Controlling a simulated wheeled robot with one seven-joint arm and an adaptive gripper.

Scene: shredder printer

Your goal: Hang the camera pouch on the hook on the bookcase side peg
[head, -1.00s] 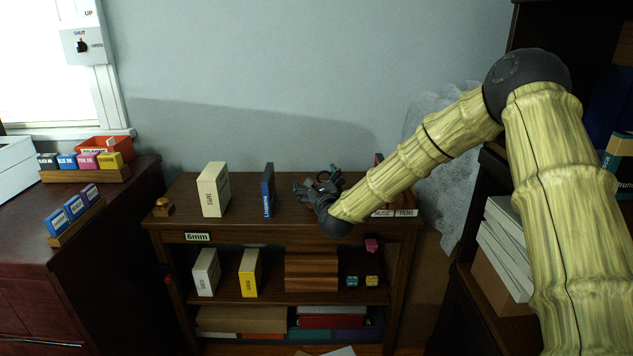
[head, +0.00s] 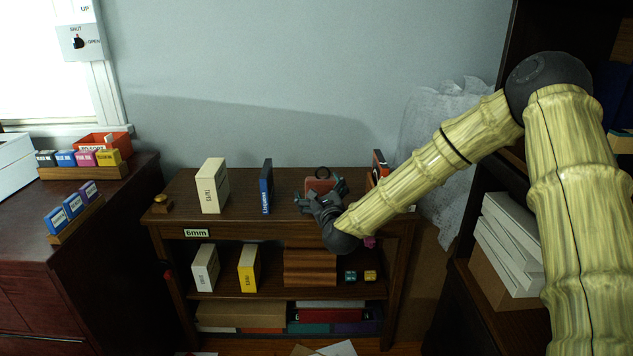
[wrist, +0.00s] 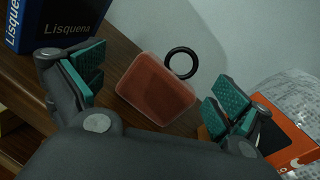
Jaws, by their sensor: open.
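The camera pouch, a reddish-brown rounded block (wrist: 152,92) with a black ring (wrist: 182,63) at its top, stands on the bookcase top. In the head view the pouch (head: 320,185) is partly hidden behind my gripper (head: 321,194). In the wrist view my gripper (wrist: 155,76) is open, with teal pads on either side of the pouch and visible gaps between. The bookcase (head: 232,234) is dark wood. A small red piece (head: 169,275) shows at its left side; I cannot tell whether it is the hook.
A blue box (head: 266,186) and a cream box (head: 212,186) stand left of the pouch. An orange-and-black box (head: 379,167) stands close on its right. The wall is behind. A dark shelf with white boxes (head: 508,232) is at the right.

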